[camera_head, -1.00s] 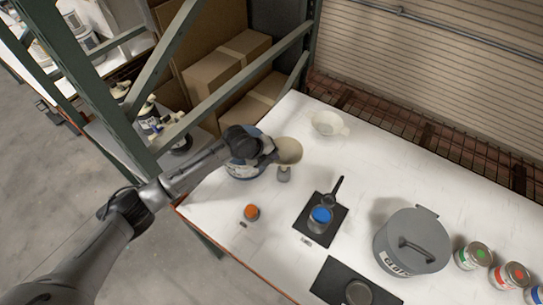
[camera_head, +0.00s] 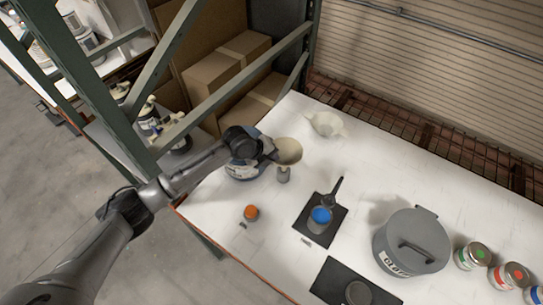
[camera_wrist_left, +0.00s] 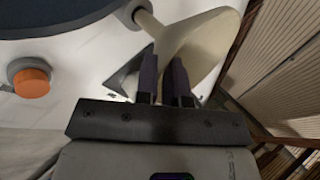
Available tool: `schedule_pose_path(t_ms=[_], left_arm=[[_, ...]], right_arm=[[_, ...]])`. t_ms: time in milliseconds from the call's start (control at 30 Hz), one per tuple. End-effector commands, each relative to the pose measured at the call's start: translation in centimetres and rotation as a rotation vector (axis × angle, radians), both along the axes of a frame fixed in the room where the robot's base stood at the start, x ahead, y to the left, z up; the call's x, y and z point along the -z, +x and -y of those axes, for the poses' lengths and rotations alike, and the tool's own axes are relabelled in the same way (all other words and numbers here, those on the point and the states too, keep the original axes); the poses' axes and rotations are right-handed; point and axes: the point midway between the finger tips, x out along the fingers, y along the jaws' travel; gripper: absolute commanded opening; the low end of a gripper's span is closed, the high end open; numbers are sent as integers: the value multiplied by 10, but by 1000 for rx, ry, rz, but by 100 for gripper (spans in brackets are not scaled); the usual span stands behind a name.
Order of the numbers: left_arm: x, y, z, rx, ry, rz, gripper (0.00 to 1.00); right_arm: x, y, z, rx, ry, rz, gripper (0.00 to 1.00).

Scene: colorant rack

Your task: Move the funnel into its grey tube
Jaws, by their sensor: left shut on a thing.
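The beige funnel (camera_head: 289,151) is held by my left gripper (camera_head: 273,156) near the far left part of the white table. In the left wrist view, the dark fingers (camera_wrist_left: 166,72) are shut on the wall of the funnel (camera_wrist_left: 205,40), and its pale spout points to the upper left. The small grey tube (camera_head: 283,175) stands just below the funnel in the head view. In the wrist view the spout end meets the round grey tube (camera_wrist_left: 130,12); I cannot tell how deep it sits. My right gripper is not in view.
A blue-and-grey round container (camera_head: 243,172) stands beside the gripper. Green rack posts (camera_head: 140,150) flank my arm.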

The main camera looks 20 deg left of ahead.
Motion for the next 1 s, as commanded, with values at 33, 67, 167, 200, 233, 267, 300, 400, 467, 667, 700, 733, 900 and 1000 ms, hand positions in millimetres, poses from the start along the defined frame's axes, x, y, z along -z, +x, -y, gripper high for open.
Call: schedule_pose_path(t_ms=[33,67,167,200,233,267,300,400,467,667,700,733,900,1000], left_arm=[[0,0,0,0,0,0,0],[-1,0,0,0,0,0,0],[-1,0,0,0,0,0,0],[0,0,0,0,0,0,0],[0,0,0,0,-1,1,0],[0,0,0,0,0,0,0],[0,0,0,0,0,0,0],[0,0,0,0,0,0,0],[0,0,0,0,0,0,0],[1,0,0,0,0,0,0],[1,0,0,0,0,0,0],[2,0,0,0,0,0,0],[6,0,0,0,0,0,0],[8,-1,0,1,-1,-1,0]], right_arm=[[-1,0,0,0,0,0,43],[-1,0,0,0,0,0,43],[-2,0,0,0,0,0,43],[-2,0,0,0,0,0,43],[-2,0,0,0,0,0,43],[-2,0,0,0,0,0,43],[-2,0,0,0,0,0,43],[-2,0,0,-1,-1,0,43],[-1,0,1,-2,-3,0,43],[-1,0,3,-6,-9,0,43],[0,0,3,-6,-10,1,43],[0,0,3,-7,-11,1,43],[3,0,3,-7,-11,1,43],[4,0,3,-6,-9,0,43]])
